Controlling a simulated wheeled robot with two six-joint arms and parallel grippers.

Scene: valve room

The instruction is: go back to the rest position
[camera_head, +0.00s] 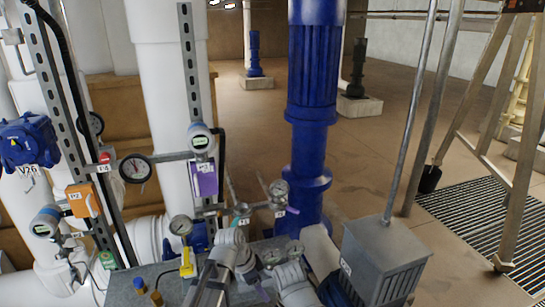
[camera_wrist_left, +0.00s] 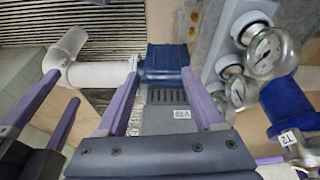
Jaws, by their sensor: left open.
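My left gripper (camera_wrist_left: 162,84) is open in the left wrist view. Its two purple fingers stand wide apart with nothing held between them. Beyond them are a blue part (camera_wrist_left: 165,62) and a grey box (camera_wrist_left: 160,122) with a tag that seems to read V80. A second pair of purple fingers (camera_wrist_left: 60,96) shows at the left of that view, probably my right gripper's; its body is mostly cut off. In the head view, pale grey arm links of mine show low in the middle, and the fingers there are hard to make out.
Wooden legs (camera_head: 525,150) stand by a floor grating (camera_head: 475,225).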

